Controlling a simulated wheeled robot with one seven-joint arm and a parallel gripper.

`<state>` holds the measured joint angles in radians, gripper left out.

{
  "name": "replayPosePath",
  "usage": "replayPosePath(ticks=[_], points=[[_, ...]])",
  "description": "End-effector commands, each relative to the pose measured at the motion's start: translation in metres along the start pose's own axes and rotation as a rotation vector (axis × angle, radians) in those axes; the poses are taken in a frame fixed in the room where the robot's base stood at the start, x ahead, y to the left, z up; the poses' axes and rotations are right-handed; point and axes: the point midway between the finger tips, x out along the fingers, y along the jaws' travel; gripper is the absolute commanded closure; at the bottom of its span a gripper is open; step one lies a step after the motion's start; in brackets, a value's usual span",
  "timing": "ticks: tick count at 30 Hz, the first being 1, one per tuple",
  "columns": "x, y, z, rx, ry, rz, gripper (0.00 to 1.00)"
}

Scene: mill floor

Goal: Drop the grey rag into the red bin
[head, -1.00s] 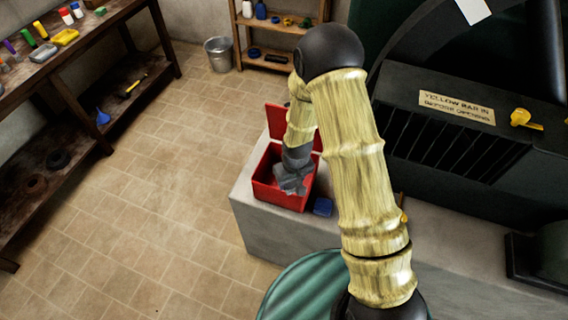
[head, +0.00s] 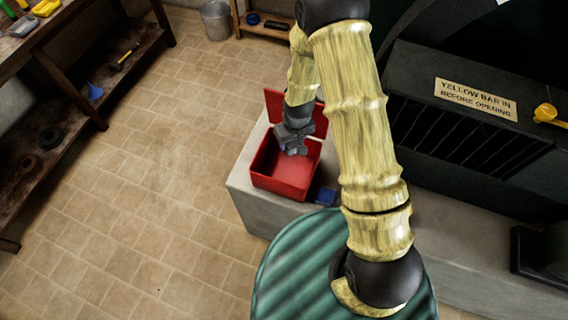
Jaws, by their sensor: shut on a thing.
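The red bin (head: 284,187) stands open on a grey ledge, its lid (head: 274,104) tilted up at the back. My gripper (head: 292,146) is over the back part of the bin, near the lid. It is shut on a small greyish piece, which looks like the grey rag (head: 285,144); its outline is hard to tell from the dark fingers. The bin's floor shows plain red in front of the gripper, and its back part is hidden by the gripper.
A small blue block (head: 325,197) lies on the ledge (head: 250,212) just right of the bin. A dark machine with a sign (head: 475,98) and a yellow bar (head: 548,114) stands to the right. A wooden shelf (head: 110,75) is at left. The tiled floor between is clear.

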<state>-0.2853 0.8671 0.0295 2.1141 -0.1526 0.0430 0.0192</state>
Motion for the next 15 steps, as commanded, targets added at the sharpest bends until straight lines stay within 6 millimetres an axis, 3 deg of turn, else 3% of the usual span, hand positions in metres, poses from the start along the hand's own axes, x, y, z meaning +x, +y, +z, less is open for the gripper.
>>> replayPosePath(ticks=[5,15], points=[[0.008,0.0,0.001,0.0,0.0,0.0,0.74],[0.045,0.0,0.005,-0.001,0.0,0.0,0.74]])
